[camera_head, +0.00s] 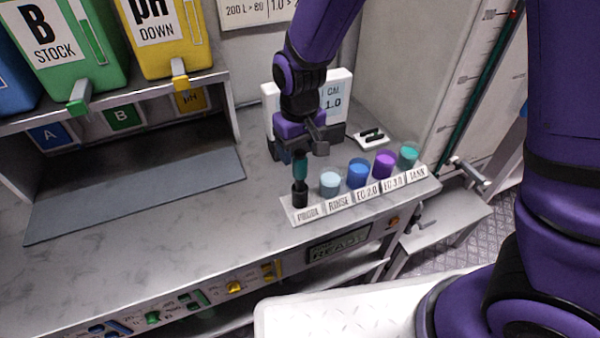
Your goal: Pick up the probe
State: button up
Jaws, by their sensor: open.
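The probe (300,168) stands upright in a dark holder at the left end of a white labelled strip (366,200), over the label PROBE. It has a teal upper part and a dark lower part. My gripper (302,150) is just above the probe's top, pointing down and open. Its fingers are small and partly hidden by the wrist, so I cannot tell whether they touch the probe or stand around it.
Right of the probe stand cups: a pale blue one (330,184), a blue one (358,174), a purple one (384,165) and a teal one (408,157). A white calibration panel (338,88) stands behind my gripper. The grey mat (140,195) at left is clear.

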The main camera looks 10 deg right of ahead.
aim_at(300, 163)
jog(key=f, duration=0.4)
jog(key=shift+s+f, duration=0.1)
jog(key=shift+s, duration=0.1)
jog(key=c, duration=1)
